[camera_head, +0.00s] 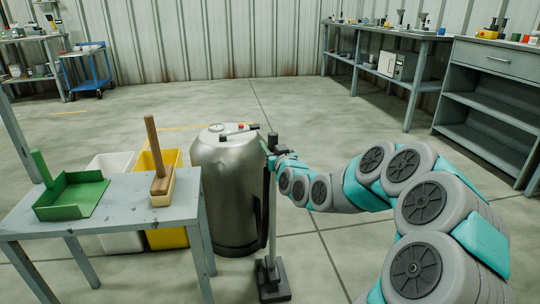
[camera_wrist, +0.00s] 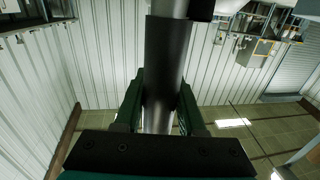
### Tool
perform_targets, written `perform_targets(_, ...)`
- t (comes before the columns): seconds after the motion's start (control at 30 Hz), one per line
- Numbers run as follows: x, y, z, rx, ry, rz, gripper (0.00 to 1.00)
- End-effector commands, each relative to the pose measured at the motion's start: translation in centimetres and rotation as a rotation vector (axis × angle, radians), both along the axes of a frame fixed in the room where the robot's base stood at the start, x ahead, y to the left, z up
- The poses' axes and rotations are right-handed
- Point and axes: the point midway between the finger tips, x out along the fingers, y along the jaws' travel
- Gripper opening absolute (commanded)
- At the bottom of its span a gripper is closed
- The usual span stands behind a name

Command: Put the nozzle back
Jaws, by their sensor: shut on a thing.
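The nozzle (camera_head: 272,281) is a flat dark foot at the lower end of an upright metal tube (camera_head: 271,245). It stands just right of a silver canister (camera_head: 224,190) with a gauge and a red knob on its lid. I cannot tell whether the foot touches the floor. My gripper (camera_head: 275,152) is shut on the tube near its top. In the wrist view, my gripper's green fingers (camera_wrist: 158,100) close on both sides of the tube's dark grip (camera_wrist: 167,60), with bare metal above it. A black hose or strip (camera_head: 265,207) runs beside the canister, partly hidden.
A grey table (camera_head: 120,218) at the left holds a green dustpan (camera_head: 72,196) and a wooden brush (camera_head: 160,180). White and yellow bins (camera_head: 168,238) stand behind it. A blue cart (camera_head: 88,70) and workbenches (camera_head: 410,85) are farther back. The middle floor is clear.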

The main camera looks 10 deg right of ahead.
Motion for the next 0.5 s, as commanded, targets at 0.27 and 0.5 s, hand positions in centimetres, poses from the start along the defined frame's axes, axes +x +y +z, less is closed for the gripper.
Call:
perform_targets(0.27,0.0,-0.1,-2.6,0.001,-0.004,-0.002,0.0)
perform_targets(0.5,0.0,-0.1,-3.2,-0.001,-0.005,-0.002,0.0)
